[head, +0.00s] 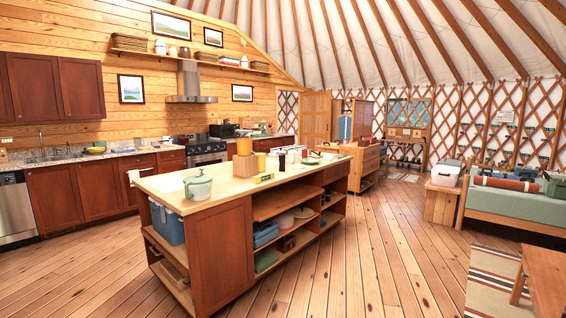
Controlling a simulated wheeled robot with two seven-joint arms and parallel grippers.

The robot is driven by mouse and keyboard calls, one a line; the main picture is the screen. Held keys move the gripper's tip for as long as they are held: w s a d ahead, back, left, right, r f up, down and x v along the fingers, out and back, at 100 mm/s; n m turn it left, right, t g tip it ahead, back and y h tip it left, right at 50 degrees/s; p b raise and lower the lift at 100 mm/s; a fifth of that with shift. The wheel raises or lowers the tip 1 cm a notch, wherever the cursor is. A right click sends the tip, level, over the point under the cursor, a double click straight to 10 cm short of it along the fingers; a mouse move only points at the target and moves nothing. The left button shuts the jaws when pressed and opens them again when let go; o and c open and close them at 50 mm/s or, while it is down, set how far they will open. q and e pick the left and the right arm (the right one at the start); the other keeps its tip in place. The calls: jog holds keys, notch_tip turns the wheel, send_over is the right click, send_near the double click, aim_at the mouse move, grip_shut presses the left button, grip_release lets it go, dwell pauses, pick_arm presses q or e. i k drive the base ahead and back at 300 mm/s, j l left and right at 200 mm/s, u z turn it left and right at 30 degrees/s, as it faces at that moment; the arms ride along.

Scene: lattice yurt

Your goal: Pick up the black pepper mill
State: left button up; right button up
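A small black upright object (282,161), which looks like the black pepper mill, stands on the pale top of the wooden kitchen island (225,176). It is among several small items and is too small to see in detail. Neither of my grippers is in view.
On the island, a pale green lidded pot (198,187) stands at the near left end and a wooden block (244,166) behind the middle. The plank floor (375,240) right of the island is clear. A bench bed (515,205) and a striped rug (490,283) lie farther right.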

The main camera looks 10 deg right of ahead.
aim_at(282, 157)
jog(key=i+j+u, duration=0.1)
jog(key=i+u, duration=0.15)
jog(key=i, duration=1.05)
jog(key=i+l+z, duration=0.15)
jog(key=i+z, duration=0.3)
jog(key=i, duration=0.15)
jog(key=i+j+z, duration=0.1)
jog(key=i+z, duration=0.35)
jog(key=i, duration=0.15)
jog(key=i+j+z, duration=0.3)
jog(key=i+z, duration=0.55)
jog(key=i, duration=1.7)
